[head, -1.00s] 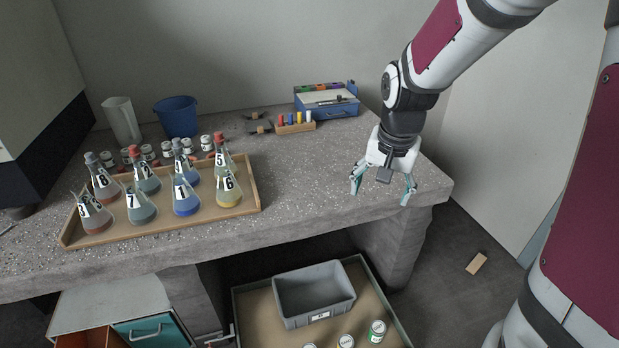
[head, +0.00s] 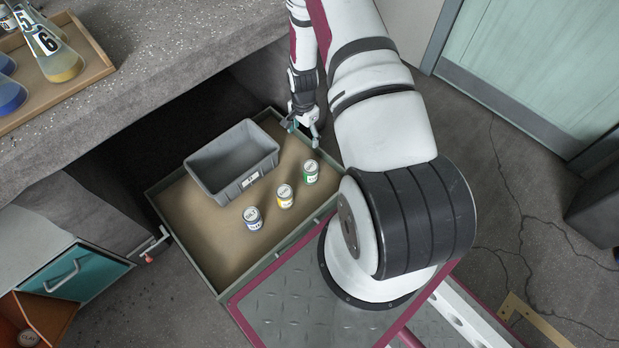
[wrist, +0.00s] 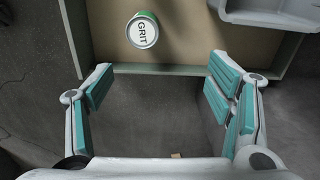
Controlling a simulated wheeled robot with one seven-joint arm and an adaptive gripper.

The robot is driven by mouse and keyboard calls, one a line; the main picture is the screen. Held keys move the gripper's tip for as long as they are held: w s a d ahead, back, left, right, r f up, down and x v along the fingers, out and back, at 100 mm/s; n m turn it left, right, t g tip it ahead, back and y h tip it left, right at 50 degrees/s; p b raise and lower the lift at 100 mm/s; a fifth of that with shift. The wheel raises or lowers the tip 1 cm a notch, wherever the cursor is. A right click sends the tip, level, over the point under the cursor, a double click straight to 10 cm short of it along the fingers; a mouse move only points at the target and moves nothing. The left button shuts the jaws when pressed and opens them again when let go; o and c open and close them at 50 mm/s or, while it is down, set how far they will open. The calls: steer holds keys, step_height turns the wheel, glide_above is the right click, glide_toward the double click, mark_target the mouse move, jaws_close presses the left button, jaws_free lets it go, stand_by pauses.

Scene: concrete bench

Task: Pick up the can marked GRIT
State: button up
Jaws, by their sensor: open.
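The can marked GRIT (wrist: 142,31) has a white lid with black letters and a green band. It stands in the shallow tray (wrist: 180,69), beyond the tray's near wall in the wrist view. In the head view the green-banded can (head: 311,172) is the one nearest my gripper (head: 304,128). My gripper is open and empty near the tray's right corner. In the wrist view its teal-padded fingers (wrist: 161,72) are spread wide, with the can ahead of them and apart from them.
A yellow-banded can (head: 285,197) and a blue-banded can (head: 253,219) stand in a row beside the green one. A grey bin (head: 232,163) sits in the tray behind them. The concrete bench (head: 165,70) overhangs at the left, with flasks on a wooden tray (head: 98,67).

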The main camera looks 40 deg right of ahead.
steer(key=m+b, duration=0.1)
steer(key=b, duration=0.1)
glide_above(311, 167)
step_height(311, 167, down, 10)
steer(key=shift+w+r, duration=0.1)
step_height(311, 167, down, 7)
steer(key=b, duration=0.2)
steer(key=shift+b, duration=0.35)
steer(key=shift+f+b, duration=1.9)
steer(key=shift+f, duration=1.3)
steer(key=shift+w+r, duration=0.1)
steer(key=shift+c, duration=0.3)
steer(key=c, duration=1.5)
